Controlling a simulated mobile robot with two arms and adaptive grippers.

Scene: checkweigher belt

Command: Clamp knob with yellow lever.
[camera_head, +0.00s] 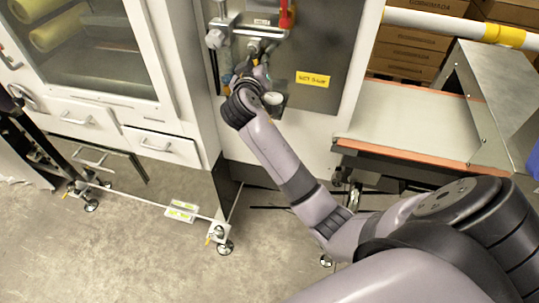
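My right arm reaches up to a dark grey panel (340,42) at the top centre. My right gripper (259,58) is small and dark there, in front of metal pipe fittings, and its fingers blend into them. I cannot tell whether it is open or shut, or whether it touches anything. A small yellow-orange piece (228,78) shows just left of the gripper and may be part of the yellow lever. The clamp knob is not clearly visible; the wrist and fittings may hide it. My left gripper is not in view.
A red handle (287,15) and a grey round fitting (215,39) are on the panel's pipework. A yellow label (312,79) is to the right. A white glass-door cabinet (187,95) stands left, a conveyor belt (408,124) right. The floor (130,245) at lower left is mostly clear.

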